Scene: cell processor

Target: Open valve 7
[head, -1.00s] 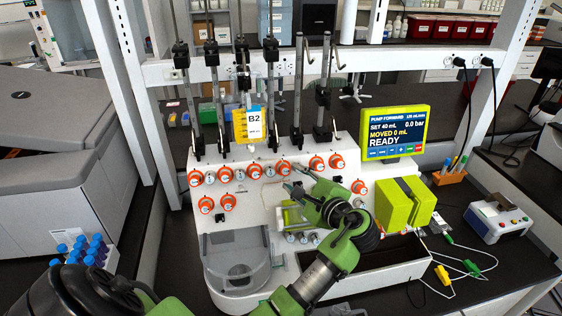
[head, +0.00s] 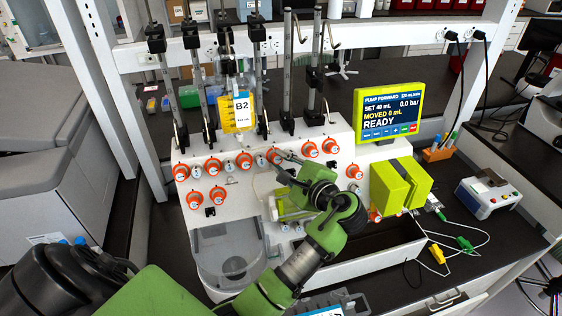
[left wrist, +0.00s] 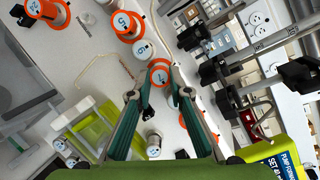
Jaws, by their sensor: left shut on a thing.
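Valve 7 (head: 273,155) is an orange-rimmed knob with a white face in the upper row on the white panel. In the left wrist view, it (left wrist: 160,72) sits between my fingertips, its label too small to read for certain. My left gripper (head: 283,157) reaches the panel from the front right, and its fingers (left wrist: 160,80) are shut on the knob's sides. My forearm and gripper hide part of the panel below and right of it. My right gripper is not in view.
Other orange and white knobs crowd close on both sides, including valve 5 (left wrist: 122,24). A bag marked B2 (head: 240,112) hangs above. The pump screen (head: 389,110) reads READY, MOVED 0 mL. A lime-green block (head: 400,186) stands to the right.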

